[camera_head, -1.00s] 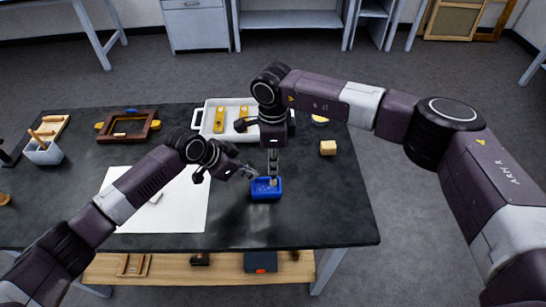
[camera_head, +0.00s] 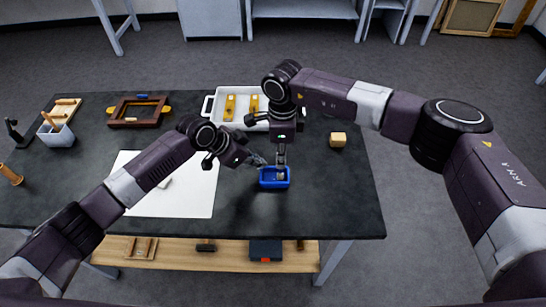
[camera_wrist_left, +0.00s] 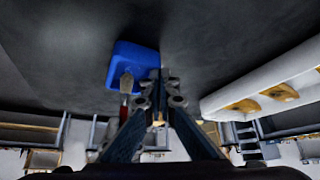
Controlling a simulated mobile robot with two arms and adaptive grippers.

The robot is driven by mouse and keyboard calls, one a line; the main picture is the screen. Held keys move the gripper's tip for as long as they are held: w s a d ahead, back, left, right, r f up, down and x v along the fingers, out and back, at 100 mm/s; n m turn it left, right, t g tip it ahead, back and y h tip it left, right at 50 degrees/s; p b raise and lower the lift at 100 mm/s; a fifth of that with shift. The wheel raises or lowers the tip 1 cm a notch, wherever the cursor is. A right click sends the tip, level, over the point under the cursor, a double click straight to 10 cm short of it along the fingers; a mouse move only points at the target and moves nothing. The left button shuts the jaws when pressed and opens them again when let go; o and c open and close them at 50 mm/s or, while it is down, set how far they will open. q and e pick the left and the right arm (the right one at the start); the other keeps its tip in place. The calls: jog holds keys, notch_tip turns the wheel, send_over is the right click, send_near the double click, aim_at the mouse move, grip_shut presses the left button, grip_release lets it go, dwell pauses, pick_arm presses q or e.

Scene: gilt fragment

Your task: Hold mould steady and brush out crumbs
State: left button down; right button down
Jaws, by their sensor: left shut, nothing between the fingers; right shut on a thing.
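The blue mould (camera_head: 266,184) sits on the dark table, front of the white tray. It shows in the left wrist view (camera_wrist_left: 123,63) too. My left gripper (camera_head: 262,162) is shut and empty at the mould's upper left edge; in the left wrist view its fingertips (camera_wrist_left: 160,82) meet close to the rim. I cannot tell if they touch it. My right gripper (camera_head: 281,161) points down over the mould, shut on a brush (camera_head: 281,174). The brush's pale end and red handle (camera_wrist_left: 125,98) show at the mould in the left wrist view. Crumbs are too small to make out.
The white tray (camera_head: 217,108) with yellow blocks stands behind my grippers. A white sheet (camera_head: 198,203) lies left of the mould. A tan block (camera_head: 338,139) is at right, a brown frame (camera_head: 139,113) and a grey holder (camera_head: 57,136) at far left. The table right of the mould is clear.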

pick_arm(q)
jog(key=shift+s+a+f, duration=0.1)
jog(key=shift+s+f, duration=0.1)
jog(key=shift+f, duration=0.1)
pick_arm(e)
jog(key=shift+a, duration=1.7)
jog(key=shift+d, duration=2)
jog(key=a, duration=0.4)
jog(key=shift+d, duration=1.8)
jog(key=shift+r, duration=4.05)
pick_arm(q)
jog(key=shift+r, duration=0.15)
jog(key=shift+w+r, duration=0.25)
jog(key=shift+r, duration=0.75)
pick_arm(e)
jog(key=shift+w+f, duration=0.1)
jog(key=shift+w, duration=0.05)
pick_arm(q)
jog(key=shift+r, duration=2.1)
